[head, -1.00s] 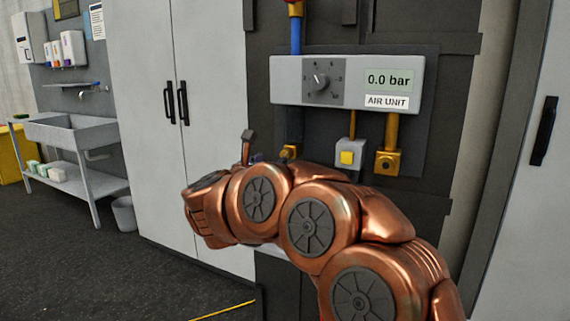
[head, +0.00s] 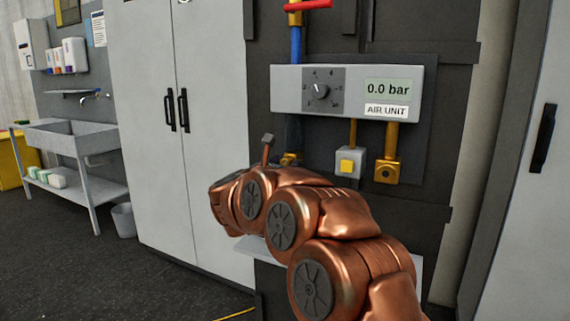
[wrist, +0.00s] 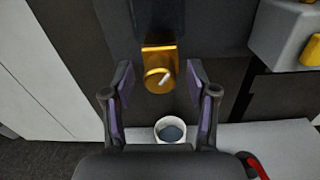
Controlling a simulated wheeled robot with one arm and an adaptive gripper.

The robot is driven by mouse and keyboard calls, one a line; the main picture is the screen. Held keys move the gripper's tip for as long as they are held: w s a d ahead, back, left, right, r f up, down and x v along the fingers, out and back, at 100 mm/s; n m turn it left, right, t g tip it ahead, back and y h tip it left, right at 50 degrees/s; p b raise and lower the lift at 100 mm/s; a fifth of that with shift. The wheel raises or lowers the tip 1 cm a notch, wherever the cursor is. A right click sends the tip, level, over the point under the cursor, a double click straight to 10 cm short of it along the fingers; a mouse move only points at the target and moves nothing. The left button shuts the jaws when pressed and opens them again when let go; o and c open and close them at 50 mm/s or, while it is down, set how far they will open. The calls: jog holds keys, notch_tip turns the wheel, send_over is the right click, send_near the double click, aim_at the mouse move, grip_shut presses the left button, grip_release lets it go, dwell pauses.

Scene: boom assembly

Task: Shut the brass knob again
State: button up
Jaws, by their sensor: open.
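The brass knob (wrist: 155,80) sits at the lower end of a brass fitting on a dark pipe in the wrist view. A short pale pin or mark on its face lies at a slant. In the head view only a bit of the brass fitting (head: 289,159) shows above my arm. My gripper (wrist: 160,76) is open, with one purple-padded finger on each side of the knob. I cannot tell if either finger touches it. The gripper is mostly hidden behind my arm in the head view.
A white cup (wrist: 172,129) with something blue-grey inside stands below the knob on a pale shelf (wrist: 275,140). A grey box with a yellow button (head: 346,167) is to the right. The air unit panel (head: 350,92) above reads 0.0 bar. A red handle (head: 307,5) tops the pipe.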

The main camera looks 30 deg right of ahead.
grip_shut()
dwell(0.5)
